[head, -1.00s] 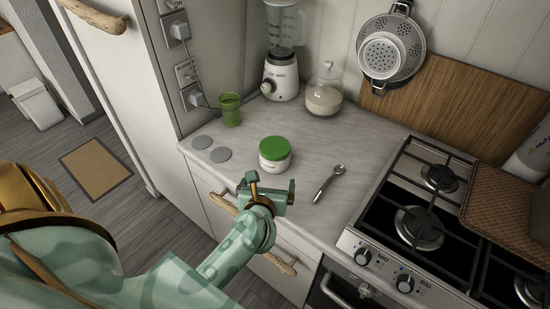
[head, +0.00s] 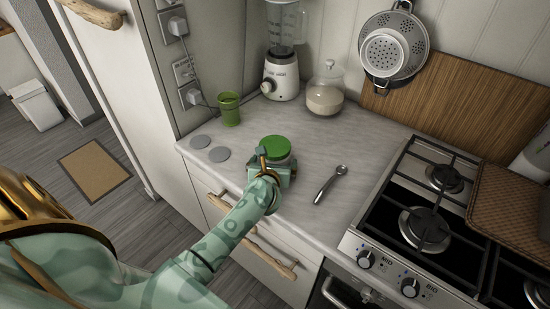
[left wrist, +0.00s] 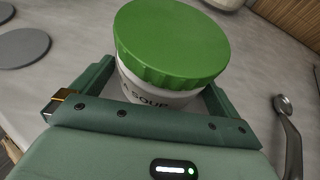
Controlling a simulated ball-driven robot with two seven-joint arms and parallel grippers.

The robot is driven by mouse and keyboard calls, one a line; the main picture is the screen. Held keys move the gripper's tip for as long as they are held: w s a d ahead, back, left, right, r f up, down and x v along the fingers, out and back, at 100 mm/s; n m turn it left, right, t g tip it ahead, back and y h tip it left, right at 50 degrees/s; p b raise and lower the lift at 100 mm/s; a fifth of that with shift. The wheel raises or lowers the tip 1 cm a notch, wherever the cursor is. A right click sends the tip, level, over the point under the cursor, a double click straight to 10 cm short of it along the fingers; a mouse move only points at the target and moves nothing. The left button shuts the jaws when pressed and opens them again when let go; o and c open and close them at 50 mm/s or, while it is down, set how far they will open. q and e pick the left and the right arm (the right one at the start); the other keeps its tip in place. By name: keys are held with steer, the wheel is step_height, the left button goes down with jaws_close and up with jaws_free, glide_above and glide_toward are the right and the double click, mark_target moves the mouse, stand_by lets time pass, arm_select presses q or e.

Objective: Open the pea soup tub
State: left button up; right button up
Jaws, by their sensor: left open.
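The pea soup tub is a white tub with a ridged green lid (head: 275,147), upright on the counter. In the left wrist view the lid (left wrist: 172,42) is on it, and part of the lettering on the white body (left wrist: 150,97) reads "SOUP". My left gripper (head: 274,168) is at the near side of the tub. In the left wrist view its open fingers (left wrist: 155,92) stand to either side of the tub's body, below the lid. I cannot tell whether either finger touches it. My right gripper is not in view.
A metal spoon-like utensil (head: 330,184) lies right of the tub. A green cup (head: 229,109), a blender (head: 281,75) and a glass jar (head: 325,92) stand behind. Two grey discs (head: 219,155) lie left. The gas stove (head: 425,225) is at the right.

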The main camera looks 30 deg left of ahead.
mark_target(271, 157)
arm_select(q)
steer(key=c, duration=1.2)
steer(key=shift+o, duration=0.2)
steer(key=shift+r, duration=0.1)
steer(key=shift+r, duration=0.55)
steer(key=r+p, duration=0.2)
steer(key=r, duration=0.1)
steer(key=shift+s, duration=0.2)
steer(key=s+r+p, duration=0.1)
steer(key=s+r, duration=0.3)
steer(key=s, duration=0.2)
steer(key=s+a+r+p, duration=0.1)
steer(key=s+r+p, duration=0.1)
steer(key=s+r, duration=0.3)
steer(key=s, duration=0.2)
steer(key=shift+s, duration=0.3)
steer(key=o, duration=0.6)
steer(key=shift+f, duration=0.1)
steer(key=c, duration=0.9)
